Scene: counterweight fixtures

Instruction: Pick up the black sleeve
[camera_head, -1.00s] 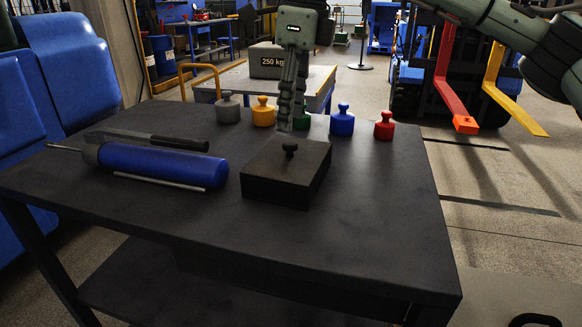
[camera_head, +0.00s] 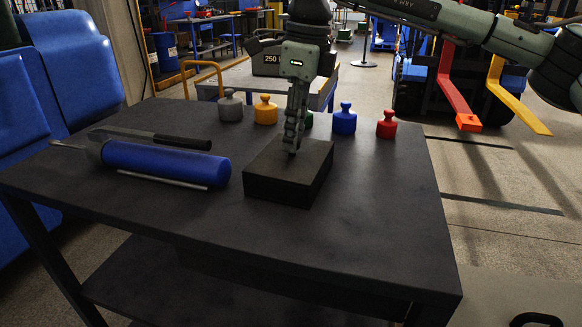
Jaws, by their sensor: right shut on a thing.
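The black sleeve (camera_head: 278,182) is a square, box-like black block on the dark table, right of the blue cylinder. In the earlier frame a small black knob stands on its top; now the fingers hide it. My right gripper (camera_head: 291,147) points down from above, its fingertips at the middle of the sleeve's top. It is shut on the sleeve's knob. The sleeve appears to rest flat on the table. My left gripper is not in view.
Knobbed weights stand behind the sleeve: grey (camera_head: 230,106), yellow (camera_head: 265,111), green (camera_head: 308,121) partly hidden, blue (camera_head: 344,119) and red (camera_head: 386,125). A blue cylinder tool (camera_head: 165,164) lies left. The table (camera_head: 330,240) is clear in front.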

